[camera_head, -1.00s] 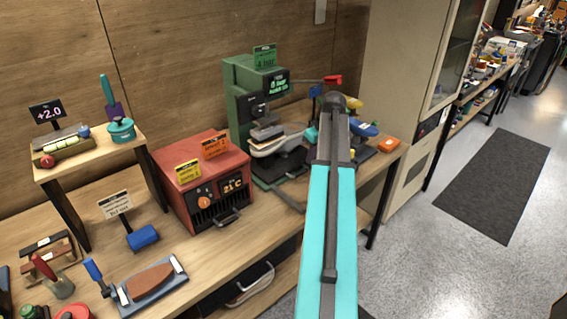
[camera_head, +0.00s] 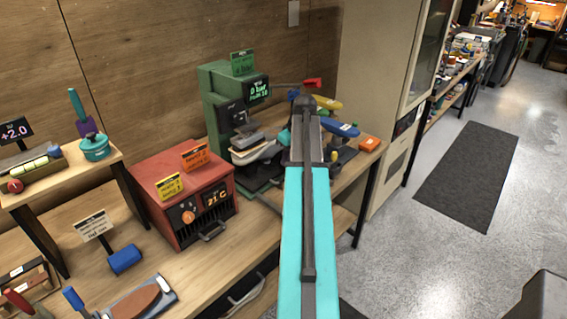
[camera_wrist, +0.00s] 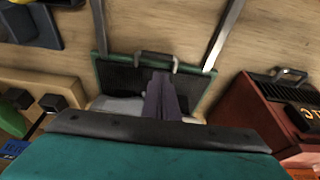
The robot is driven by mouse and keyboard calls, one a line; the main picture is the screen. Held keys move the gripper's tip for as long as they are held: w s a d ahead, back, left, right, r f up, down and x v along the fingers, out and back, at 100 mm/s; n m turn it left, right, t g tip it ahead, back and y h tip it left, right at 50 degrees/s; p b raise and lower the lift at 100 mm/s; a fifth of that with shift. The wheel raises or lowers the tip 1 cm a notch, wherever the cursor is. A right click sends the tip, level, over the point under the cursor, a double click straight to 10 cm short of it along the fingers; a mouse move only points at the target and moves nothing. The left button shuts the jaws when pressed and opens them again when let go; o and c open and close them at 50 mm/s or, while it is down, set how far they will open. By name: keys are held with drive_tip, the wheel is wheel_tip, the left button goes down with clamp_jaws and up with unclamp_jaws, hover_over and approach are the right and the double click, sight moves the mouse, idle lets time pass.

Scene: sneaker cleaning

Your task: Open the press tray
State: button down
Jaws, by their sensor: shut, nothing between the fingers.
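The green press (camera_head: 222,112) stands on the bench against the wooden wall, with a lit display and a red-tipped lever (camera_head: 312,83). In the wrist view the press tray (camera_wrist: 122,77) has a green rim, a dark inside and a grey handle (camera_wrist: 143,56) on its edge. Two metal rails (camera_wrist: 226,32) run out from it over the wood. My gripper (camera_wrist: 163,80) is shut and empty, its dark fingertips at the handle; I cannot tell if they touch it. In the head view my arm hides the gripper.
A red heater box (camera_head: 186,195) with a front handle stands close beside the press. A small wooden shelf (camera_head: 75,172) stands left. The floor right of the bench is open, with a dark mat (camera_head: 467,175).

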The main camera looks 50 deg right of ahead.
drive_tip(key=shift+p+x, duration=1.35)
drive_tip(key=shift+x, duration=3.35)
drive_tip(key=shift+s+a, duration=0.1)
drive_tip(key=shift+a, duration=0.05)
